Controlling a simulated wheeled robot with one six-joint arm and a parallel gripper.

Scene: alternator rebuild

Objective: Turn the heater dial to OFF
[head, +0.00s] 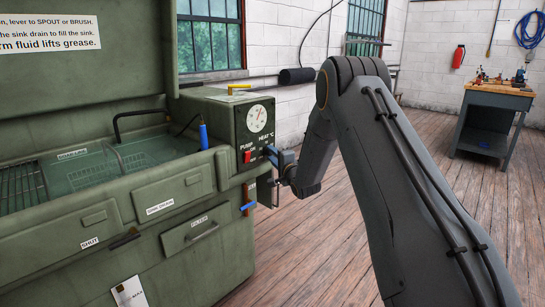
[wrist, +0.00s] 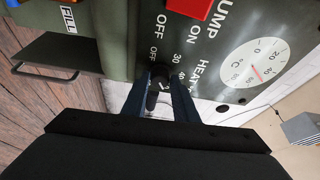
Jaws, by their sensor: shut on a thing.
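The heater dial (wrist: 160,84) is a small dark knob on the green washer's control panel (wrist: 130,30). In the wrist view, the marks OFF, 30 and 40 show around it, under the HEAT label. My gripper (wrist: 160,92) has its two blue fingers on either side of the dial and is shut on it. Which mark the dial points to is not clear. In the head view, my gripper (head: 272,156) meets the panel right of the red pump switch (head: 247,156), and the dial is mostly hidden there.
A round temperature gauge (head: 257,119) sits above the dial. A blue-handled lever (head: 248,206) sticks out below. The open washer sink (head: 110,165) lies left.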

